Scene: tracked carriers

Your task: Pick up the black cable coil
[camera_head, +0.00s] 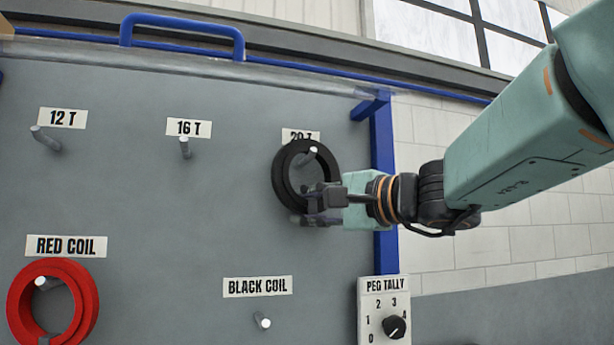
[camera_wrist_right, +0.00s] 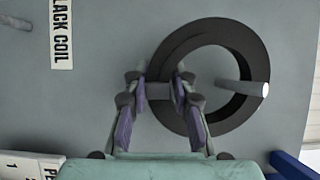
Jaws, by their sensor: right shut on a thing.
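The black cable coil (camera_head: 281,178) hangs around the peg (camera_head: 312,151) under the partly covered 20 T label in the head view. In the right wrist view the coil (camera_wrist_right: 257,62) is a thick dark ring, with a peg (camera_wrist_right: 243,87) passing through its opening. My right gripper (camera_head: 312,205) is at the coil's lower right rim. Its fingers (camera_wrist_right: 173,92) are shut on the rim in the right wrist view. The peg labelled BLACK COIL (camera_head: 262,321) is bare. My left gripper is not in view.
A red coil (camera_head: 88,296) hangs on the RED COIL peg at lower left. The 12 T peg (camera_head: 45,138) and 16 T peg (camera_head: 185,148) are empty. A PEG TALLY dial (camera_head: 394,327) and a blue post (camera_head: 384,150) are at the board's right edge.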

